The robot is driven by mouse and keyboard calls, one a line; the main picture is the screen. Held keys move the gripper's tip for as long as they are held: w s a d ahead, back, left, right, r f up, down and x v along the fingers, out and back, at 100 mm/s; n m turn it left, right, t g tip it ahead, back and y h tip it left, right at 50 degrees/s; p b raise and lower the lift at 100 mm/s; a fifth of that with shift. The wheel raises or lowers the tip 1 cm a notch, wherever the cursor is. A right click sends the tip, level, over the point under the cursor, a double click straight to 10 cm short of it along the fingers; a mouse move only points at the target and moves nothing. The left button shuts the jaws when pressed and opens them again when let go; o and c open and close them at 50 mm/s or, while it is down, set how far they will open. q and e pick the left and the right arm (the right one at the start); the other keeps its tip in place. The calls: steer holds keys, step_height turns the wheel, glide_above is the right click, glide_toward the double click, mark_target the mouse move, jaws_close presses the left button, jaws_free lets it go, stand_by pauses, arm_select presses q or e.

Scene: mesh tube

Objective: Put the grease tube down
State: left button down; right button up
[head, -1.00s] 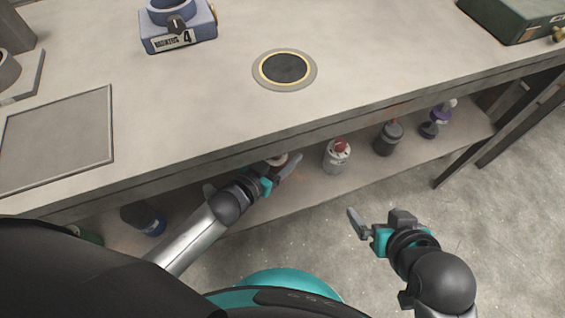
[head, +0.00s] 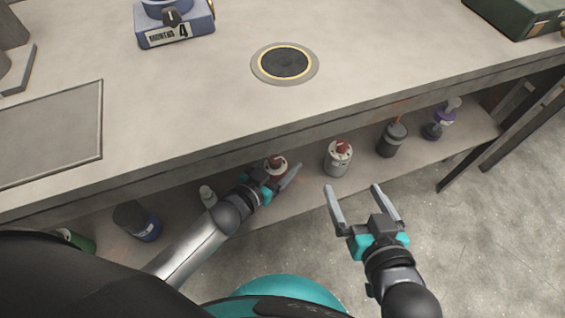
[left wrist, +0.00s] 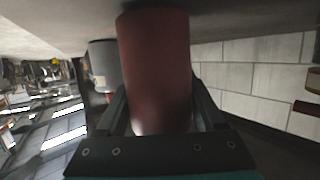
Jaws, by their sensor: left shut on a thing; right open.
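The grease tube is a dark red cylinder (left wrist: 155,75) filling the middle of the left wrist view, between my left gripper's (left wrist: 158,118) fingers. In the head view, a red-topped piece of it (head: 277,162) shows beside my left gripper (head: 281,174), which is shut on it under the bench edge. The tube's far end meets or nearly meets a grey surface in the left wrist view; I cannot tell if it touches. My right gripper (head: 352,188) is open and empty in front of the shelf.
The lower shelf (head: 308,182) holds a grey can with a red top (head: 338,158), a dark bottle (head: 391,140), a purple-marked bottle (head: 439,119) and a dark blue container (head: 137,222). The bench top (head: 200,110) overhangs the shelf. Bare shelf lies right of my left gripper.

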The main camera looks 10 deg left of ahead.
arm_select(q)
steer(key=shift+f, duration=0.15)
jaws_free()
steer(key=shift+r, duration=0.2)
